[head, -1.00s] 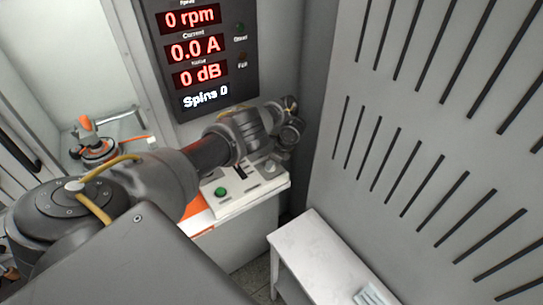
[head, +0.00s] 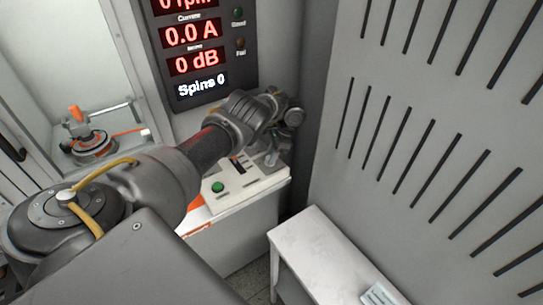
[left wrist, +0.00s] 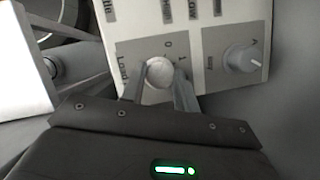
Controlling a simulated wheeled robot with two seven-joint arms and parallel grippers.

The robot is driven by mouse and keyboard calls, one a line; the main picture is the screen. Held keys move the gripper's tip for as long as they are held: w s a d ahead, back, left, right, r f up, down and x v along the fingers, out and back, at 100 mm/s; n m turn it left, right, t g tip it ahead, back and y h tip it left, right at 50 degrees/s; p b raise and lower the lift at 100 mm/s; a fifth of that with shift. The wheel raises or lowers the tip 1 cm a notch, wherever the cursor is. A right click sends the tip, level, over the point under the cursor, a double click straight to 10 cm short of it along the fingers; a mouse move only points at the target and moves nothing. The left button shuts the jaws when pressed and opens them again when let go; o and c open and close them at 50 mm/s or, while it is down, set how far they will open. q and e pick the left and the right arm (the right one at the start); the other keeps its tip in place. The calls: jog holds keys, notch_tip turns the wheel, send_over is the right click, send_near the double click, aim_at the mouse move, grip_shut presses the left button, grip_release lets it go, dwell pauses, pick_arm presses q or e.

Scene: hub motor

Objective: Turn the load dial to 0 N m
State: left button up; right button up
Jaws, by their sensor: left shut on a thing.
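The load dial (left wrist: 159,72) is a pale round knob on a grey plate marked "Load", with "0" and "1" printed beside it in the left wrist view. My left gripper (left wrist: 160,92) is shut on it, one finger on each side. In the head view my left gripper (head: 271,158) reaches down to the right end of the control panel (head: 235,186), where the arm and gripper largely hide the dial. The dial's pointer cannot be made out. My right gripper is not in view.
A second knob (left wrist: 242,58) sits close right of the load dial. A green button (head: 218,187) is on the panel's left part. The display (head: 194,50) reads 0.0 A, 0 dB and "Spins 0". A slotted wall (head: 430,130) and white table (head: 325,258) stand right.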

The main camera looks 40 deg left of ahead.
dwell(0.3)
pick_arm(q)
jog(key=o, duration=1)
jog(key=v, duration=1)
jog(key=shift+d+r, duration=0.1)
jog(key=shift+r, duration=0.3)
